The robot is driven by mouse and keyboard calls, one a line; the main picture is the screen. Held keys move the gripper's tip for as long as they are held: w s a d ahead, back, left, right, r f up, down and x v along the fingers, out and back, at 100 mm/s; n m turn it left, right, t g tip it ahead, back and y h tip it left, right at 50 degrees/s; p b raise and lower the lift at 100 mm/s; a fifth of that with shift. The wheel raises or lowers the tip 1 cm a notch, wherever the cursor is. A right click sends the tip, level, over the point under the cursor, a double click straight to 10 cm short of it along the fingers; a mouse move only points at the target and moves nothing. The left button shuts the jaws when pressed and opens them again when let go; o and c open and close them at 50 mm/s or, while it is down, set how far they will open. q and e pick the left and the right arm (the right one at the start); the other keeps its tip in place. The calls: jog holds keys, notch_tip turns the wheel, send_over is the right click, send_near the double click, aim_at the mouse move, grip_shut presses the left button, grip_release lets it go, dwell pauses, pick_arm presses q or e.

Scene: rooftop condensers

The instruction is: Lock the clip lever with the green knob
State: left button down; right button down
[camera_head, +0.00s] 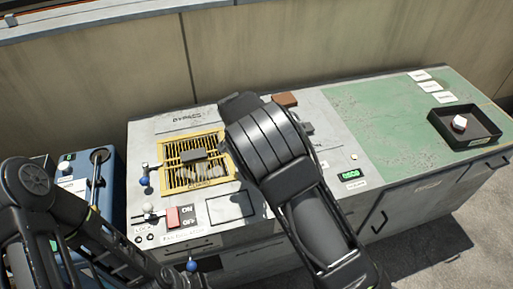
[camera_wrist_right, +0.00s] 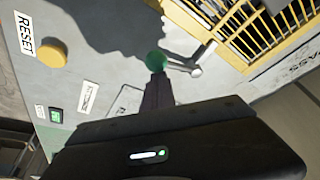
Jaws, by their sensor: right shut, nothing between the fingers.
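The green knob (camera_wrist_right: 156,60) shows in the right wrist view, at the end of a short metal lever (camera_wrist_right: 182,68) that runs right to a pale pivot beside the yellow grille. My right gripper (camera_wrist_right: 157,80) is shut and empty. Its narrow dark fingertips point at the knob and overlap its lower edge in the picture; I cannot tell whether they touch. In the head view my right arm covers the green knob and its lever. My left arm shows at the lower left of the head view, but I cannot make out its gripper.
The yellow grille (camera_head: 195,160) lies left of my right arm. A blue-knobbed lever (camera_head: 145,180), a white knob (camera_head: 148,208) and a red switch (camera_head: 180,217) are nearby. A yellow RESET button (camera_wrist_right: 53,54) is left of the green knob. A black tray (camera_head: 468,140) sits right.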

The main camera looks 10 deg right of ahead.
pick_arm(q)
jog(key=shift+f, duration=0.3)
pick_arm(e)
jog(key=shift+s+a, duration=0.1)
jog(key=shift+a, duration=0.25)
